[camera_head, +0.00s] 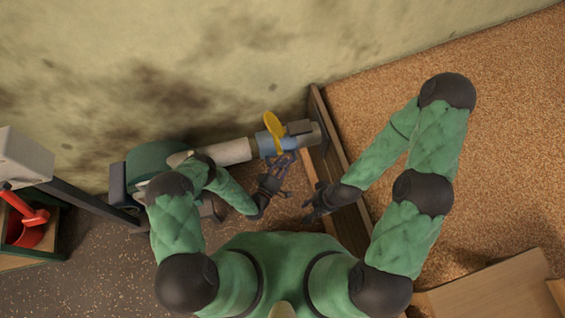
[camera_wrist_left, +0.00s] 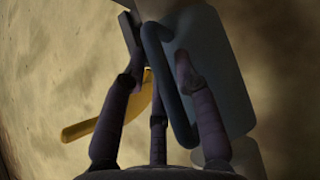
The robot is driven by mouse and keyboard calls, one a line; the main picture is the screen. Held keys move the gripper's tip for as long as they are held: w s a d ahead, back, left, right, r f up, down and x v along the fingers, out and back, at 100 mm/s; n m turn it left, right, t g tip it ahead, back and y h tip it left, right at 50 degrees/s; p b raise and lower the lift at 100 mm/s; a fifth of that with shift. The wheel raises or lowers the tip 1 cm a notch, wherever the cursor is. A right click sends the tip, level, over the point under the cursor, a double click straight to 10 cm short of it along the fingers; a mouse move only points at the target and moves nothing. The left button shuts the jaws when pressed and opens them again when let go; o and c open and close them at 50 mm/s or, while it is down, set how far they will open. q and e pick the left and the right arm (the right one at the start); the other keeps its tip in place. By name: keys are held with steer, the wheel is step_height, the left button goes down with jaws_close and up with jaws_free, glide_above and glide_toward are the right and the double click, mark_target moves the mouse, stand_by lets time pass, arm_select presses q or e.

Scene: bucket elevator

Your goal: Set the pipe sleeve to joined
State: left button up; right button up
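The blue pipe sleeve (camera_head: 266,145) sits on the pale pipe (camera_head: 228,152) near its right end, by the wall. In the left wrist view the sleeve (camera_wrist_left: 212,70) is a dim grey-blue body with a dark blue loop handle (camera_wrist_left: 176,105). My left gripper (camera_head: 283,165) is just below the sleeve. In the left wrist view its fingers (camera_wrist_left: 158,68) are spread on either side of the handle; contact is unclear. My right gripper (camera_head: 313,203) appears open and empty, to the lower right, beside the wooden board.
A yellow lever (camera_head: 272,124) stands at the sleeve, and shows left in the left wrist view (camera_wrist_left: 90,128). A wooden board (camera_head: 333,150) edges the grain bed (camera_head: 480,120) at right. A green machine (camera_head: 155,160) stands left, with a red scoop (camera_head: 28,213) beyond it.

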arm_select(q)
steer(key=shift+o, duration=0.6)
steer(key=shift+d, duration=0.15)
steer(key=shift+s, duration=0.1)
steer(key=v, duration=1.2)
steer(key=shift+f, duration=0.1)
